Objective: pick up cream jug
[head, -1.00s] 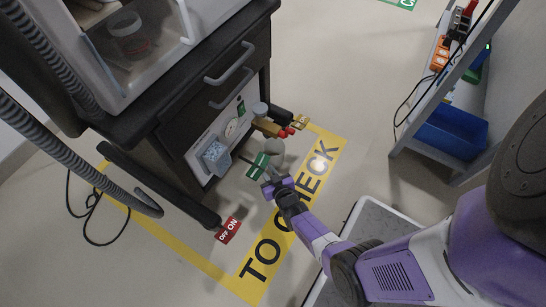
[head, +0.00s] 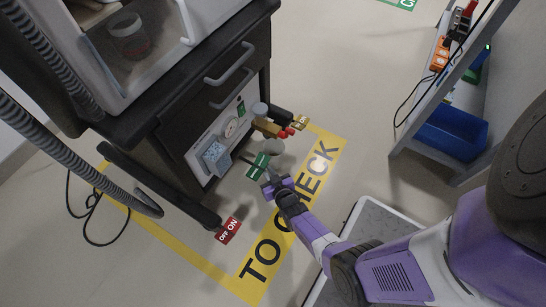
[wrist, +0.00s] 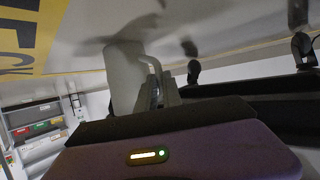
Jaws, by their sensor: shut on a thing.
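The pale cream jug (wrist: 125,76) shows in the wrist view, with its handle towards my gripper (wrist: 160,92). My gripper is shut on the jug at the handle side. In the head view, the jug (head: 274,147) is a small pale shape just beyond my gripper (head: 269,177), close to the front of the dark cabinet. The wrist view is turned over, with the floor at the top. I cannot tell whether the jug touches the floor.
The dark cabinet (head: 175,145) stands at left, with valves and knobs (head: 268,127) jutting out near the jug. A green tag (head: 257,166) and a red tag (head: 228,231) are close by. A shelf with a blue bin (head: 452,132) stands at right; open floor lies between.

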